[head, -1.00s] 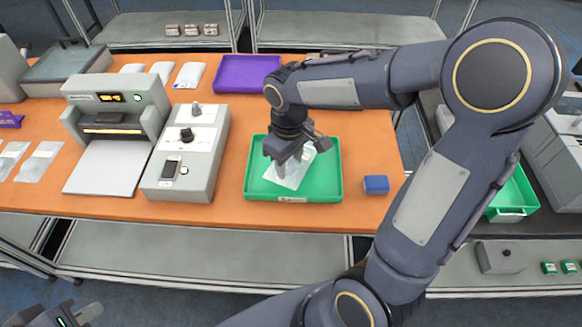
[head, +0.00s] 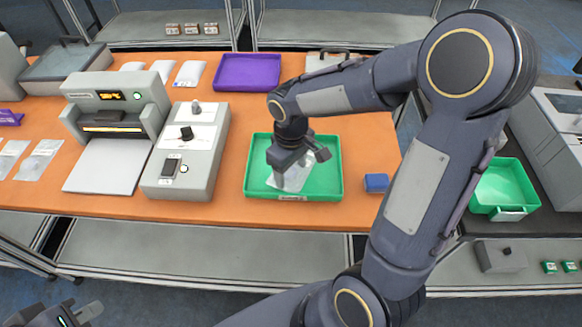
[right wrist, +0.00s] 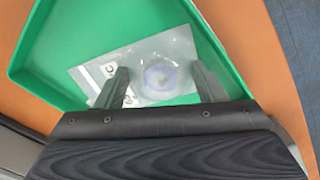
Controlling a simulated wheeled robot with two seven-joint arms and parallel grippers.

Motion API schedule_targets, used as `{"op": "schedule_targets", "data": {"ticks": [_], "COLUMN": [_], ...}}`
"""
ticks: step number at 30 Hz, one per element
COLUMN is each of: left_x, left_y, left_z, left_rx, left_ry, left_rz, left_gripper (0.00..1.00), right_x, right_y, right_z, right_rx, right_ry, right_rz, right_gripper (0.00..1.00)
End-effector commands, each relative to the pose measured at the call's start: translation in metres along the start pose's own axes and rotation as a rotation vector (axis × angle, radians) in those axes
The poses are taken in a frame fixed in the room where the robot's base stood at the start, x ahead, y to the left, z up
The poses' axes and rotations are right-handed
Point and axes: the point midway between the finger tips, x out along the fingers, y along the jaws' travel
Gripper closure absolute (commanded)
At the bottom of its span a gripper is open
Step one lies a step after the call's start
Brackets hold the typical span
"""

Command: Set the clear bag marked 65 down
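The clear bag (head: 292,180) lies in the green tray (head: 335,190) on the orange table, partly covered by my right gripper (head: 287,160) in the head view. In the right wrist view the bag (right wrist: 180,50) holds a pale round item and has a white printed patch at its left; I cannot read the number. My right gripper (right wrist: 160,70) is open, its two fingers spread wide apart over the bag, inside the tray (right wrist: 50,70). My left gripper (head: 85,314) shows only in part at the bottom left corner of the head view.
A grey device with a dark knob (head: 187,165) stands left of the tray, and a printer-like machine (head: 118,115) is beyond it. A blue block (head: 376,183) is right of the tray. A purple tray (head: 248,72) lies behind. Another green tray (head: 505,185) is at the right.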

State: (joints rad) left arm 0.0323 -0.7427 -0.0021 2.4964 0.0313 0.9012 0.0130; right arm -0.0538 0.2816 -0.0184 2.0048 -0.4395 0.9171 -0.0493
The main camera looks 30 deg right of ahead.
Motion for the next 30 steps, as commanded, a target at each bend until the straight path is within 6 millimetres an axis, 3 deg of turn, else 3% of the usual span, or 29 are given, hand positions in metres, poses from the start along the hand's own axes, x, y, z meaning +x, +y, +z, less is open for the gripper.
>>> {"op": "schedule_targets", "data": {"ticks": [10,21,30], "left_x": [-0.003,-0.005,-0.006], "left_y": [0.001,0.002,0.003], "left_z": [-0.002,-0.002,-0.003], "left_rx": [0.0,0.0,0.0], "left_ry": [0.0,0.0,0.0], "left_rz": [0.0,0.0,0.0], "left_gripper": [1.0,1.0,1.0], "right_x": [-0.012,-0.089,-0.123], "right_y": [0.0,0.0,0.0], "right_z": [-0.001,-0.001,0.002], "right_rx": [0.001,0.0,0.006], "right_ry": [0.005,0.005,0.008], "right_rz": [0.001,0.002,-0.003], "right_gripper": [0.37,0.37,0.37]}}
